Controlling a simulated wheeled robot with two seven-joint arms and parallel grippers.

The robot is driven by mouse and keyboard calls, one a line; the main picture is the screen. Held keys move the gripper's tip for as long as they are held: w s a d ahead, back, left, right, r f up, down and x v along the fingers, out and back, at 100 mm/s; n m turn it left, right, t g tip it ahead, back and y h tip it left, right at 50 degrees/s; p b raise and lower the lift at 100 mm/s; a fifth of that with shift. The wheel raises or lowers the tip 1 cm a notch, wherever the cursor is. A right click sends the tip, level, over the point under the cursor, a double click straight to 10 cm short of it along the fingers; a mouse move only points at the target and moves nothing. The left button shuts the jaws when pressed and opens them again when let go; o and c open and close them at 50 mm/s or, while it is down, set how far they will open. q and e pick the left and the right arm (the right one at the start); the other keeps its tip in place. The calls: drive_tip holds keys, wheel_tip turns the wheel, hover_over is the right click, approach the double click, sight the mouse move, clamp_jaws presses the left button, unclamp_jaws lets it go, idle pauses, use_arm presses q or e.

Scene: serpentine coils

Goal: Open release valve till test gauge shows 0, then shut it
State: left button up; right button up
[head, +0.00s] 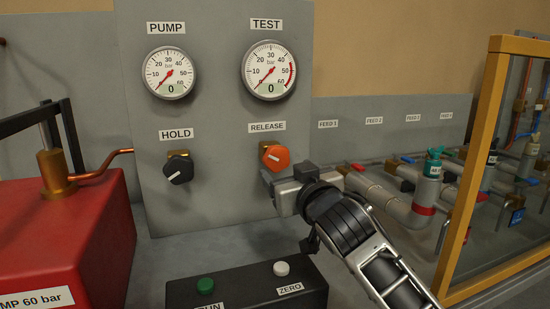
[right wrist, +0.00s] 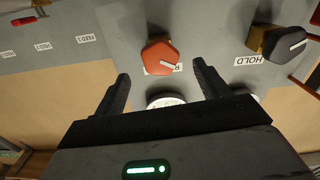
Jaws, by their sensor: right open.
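The TEST gauge (head: 270,70) on the grey panel has its needle at the low end of the dial, and its digital window reads 0. Below it is the orange RELEASE knob (head: 275,157), with a white mark lying nearly level. My right gripper (head: 272,182) is open just below and in front of this knob. In the right wrist view, the orange knob (right wrist: 160,55) appears beyond and between the two spread fingertips (right wrist: 161,72), apart from both. My left gripper is not in view.
The PUMP gauge (head: 170,73) also reads 0. The black HOLD knob (head: 178,169) is left of RELEASE. A black box (head: 246,287) with green and white buttons sits below. A red pump (head: 65,240) is at left; feed pipes (head: 385,200) and a yellow-framed pane (head: 473,170) are at right.

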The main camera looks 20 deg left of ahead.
sight(278, 162)
drive_tip(key=x, duration=0.9)
drive_tip(key=c, duration=1)
